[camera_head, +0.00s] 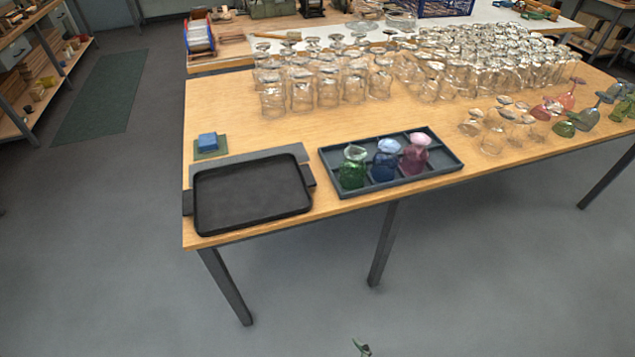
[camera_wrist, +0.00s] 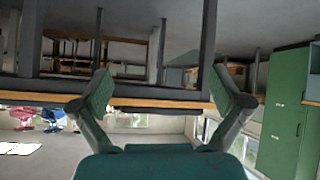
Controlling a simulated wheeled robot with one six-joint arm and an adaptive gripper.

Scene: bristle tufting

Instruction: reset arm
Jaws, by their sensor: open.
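My gripper (camera_wrist: 160,92) shows in the wrist view with its two green fingers spread wide and nothing between them. In that view the room appears upside down, with a wooden table edge (camera_wrist: 175,103) and dark legs behind the fingers. In the head view only a small green tip of my gripper (camera_head: 361,348) shows at the bottom edge, over the grey floor and apart from the table (camera_head: 240,100). The rest of the arm is out of sight there.
On the table are a black tray (camera_head: 250,195), a divided tray (camera_head: 440,168) with green, blue and pink glasses, a blue block (camera_head: 207,141) on a green pad, and many clear glasses (camera_head: 328,88). Coloured glasses (camera_head: 588,118) stand at right. The floor (camera_head: 100,260) in front is clear.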

